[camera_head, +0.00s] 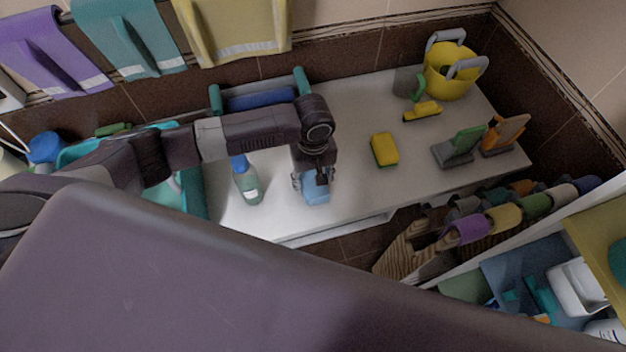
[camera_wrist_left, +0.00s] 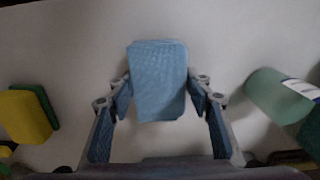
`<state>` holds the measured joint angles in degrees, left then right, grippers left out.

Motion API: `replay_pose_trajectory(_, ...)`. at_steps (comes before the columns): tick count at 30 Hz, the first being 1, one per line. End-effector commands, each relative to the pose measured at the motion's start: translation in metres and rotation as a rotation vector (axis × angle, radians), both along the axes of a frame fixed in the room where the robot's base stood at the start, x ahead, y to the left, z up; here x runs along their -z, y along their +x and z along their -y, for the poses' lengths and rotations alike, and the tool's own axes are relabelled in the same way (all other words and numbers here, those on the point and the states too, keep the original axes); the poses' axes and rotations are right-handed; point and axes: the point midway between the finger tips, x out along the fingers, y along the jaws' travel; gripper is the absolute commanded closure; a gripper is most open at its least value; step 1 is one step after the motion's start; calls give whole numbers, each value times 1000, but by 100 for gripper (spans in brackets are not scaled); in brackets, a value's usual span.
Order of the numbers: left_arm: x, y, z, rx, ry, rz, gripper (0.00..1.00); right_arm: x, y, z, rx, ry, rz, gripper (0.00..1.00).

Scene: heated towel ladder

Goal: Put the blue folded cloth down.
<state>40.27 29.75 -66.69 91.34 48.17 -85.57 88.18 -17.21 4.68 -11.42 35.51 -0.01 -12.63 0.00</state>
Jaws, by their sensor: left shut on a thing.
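The blue folded cloth (camera_head: 316,188) shows below my left gripper (camera_head: 313,178), over the front part of the white counter (camera_head: 358,196). In the left wrist view the cloth (camera_wrist_left: 158,82) is a light blue rounded block between the two fingers of the left gripper (camera_wrist_left: 160,90). The fingers press on its two sides. I cannot tell from these views whether its underside touches the counter. My right gripper is not in view.
A spray bottle (camera_head: 246,182) stands left of the cloth. A yellow-green sponge (camera_head: 384,150) lies to the right. Farther right are a small yellow brush (camera_head: 422,111), a yellow bucket (camera_head: 449,78) and a green brush (camera_head: 462,146). The counter between cloth and sponge is clear.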

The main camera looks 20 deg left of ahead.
Motion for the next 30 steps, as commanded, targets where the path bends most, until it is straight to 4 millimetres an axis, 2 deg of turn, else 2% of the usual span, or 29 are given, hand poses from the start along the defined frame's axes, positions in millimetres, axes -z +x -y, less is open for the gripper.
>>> replay_pose_trajectory(3,3,0,0,-1,0,-1,73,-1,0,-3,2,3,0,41)
replay_pose_trajectory(4,3,0,0,-1,1,-1,51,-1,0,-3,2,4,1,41)
replay_pose_trajectory(8,3,0,0,-1,1,-1,37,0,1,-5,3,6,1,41)
replay_pose_trajectory(16,2,0,0,-1,1,-1,36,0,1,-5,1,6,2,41)
replay_pose_trajectory(20,-6,1,0,-1,0,1,36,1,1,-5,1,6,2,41)
replay_pose_trajectory(23,-20,1,0,-1,-1,2,36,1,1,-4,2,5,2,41)
replay_pose_trajectory(30,-73,1,1,0,-3,3,36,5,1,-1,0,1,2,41)
